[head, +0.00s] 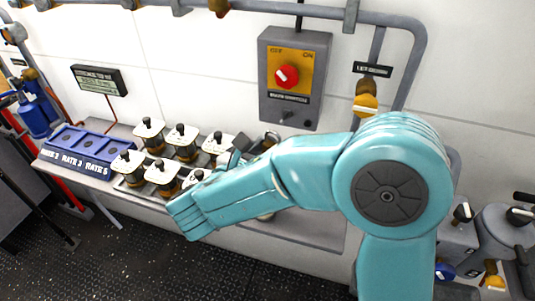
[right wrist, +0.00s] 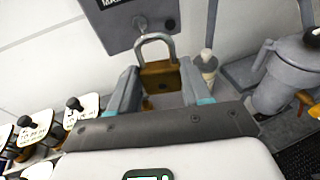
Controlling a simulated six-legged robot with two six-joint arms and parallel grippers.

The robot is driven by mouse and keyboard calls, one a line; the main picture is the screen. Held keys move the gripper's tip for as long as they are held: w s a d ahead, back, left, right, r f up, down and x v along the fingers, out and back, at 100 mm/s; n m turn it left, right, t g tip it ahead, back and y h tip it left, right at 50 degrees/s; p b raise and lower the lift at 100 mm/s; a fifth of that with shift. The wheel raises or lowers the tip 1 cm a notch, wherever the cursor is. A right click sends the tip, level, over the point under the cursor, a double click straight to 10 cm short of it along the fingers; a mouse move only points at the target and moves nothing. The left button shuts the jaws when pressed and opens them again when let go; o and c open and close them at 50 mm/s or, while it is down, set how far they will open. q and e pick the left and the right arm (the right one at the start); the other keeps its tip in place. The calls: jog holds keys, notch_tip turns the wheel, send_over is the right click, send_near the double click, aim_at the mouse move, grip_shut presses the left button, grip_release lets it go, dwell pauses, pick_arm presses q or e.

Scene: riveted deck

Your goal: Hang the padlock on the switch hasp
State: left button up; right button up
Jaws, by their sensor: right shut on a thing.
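The switch box (head: 294,78) hangs on the white wall, with a red knob (head: 286,77) on a yellow plate. Its small hasp (head: 286,115) is at the lower edge, and also shows in the right wrist view (right wrist: 140,22). The brass padlock (right wrist: 158,76) has a grey shackle and is upright between the fingers of my right gripper (right wrist: 158,88), which is shut on it. The shackle top appears just below the hasp; I cannot tell whether they touch. In the head view my right arm hides most of the gripper and padlock. My left gripper is not in view.
A grey shelf (head: 325,229) runs under the box. Several white-topped black-handled items (head: 148,131) and a blue rack (head: 83,150) stand on its left. A pale cylinder (right wrist: 207,64) and grey machinery (right wrist: 283,78) are to the right.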

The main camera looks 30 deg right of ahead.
jog(key=shift+w+d, duration=0.4)
jog(key=shift+d, duration=0.25)
jog(key=shift+w+d+f, duration=0.1)
jog(key=shift+w+d, duration=0.6)
jog(key=shift+w+d+f+b, duration=0.15)
jog(key=shift+w+d+f, duration=0.1)
jog(key=shift+w+d, duration=0.3)
jog(key=shift+w+d+f+b, duration=0.25)
jog(key=shift+w+d, duration=0.2)
jog(key=shift+d, duration=0.2)
jog(key=shift+w+d+f+b, duration=0.1)
jog(key=shift+w+d+f, duration=0.15)
jog(key=shift+w+d, duration=0.3)
jog(key=o, duration=1.2)
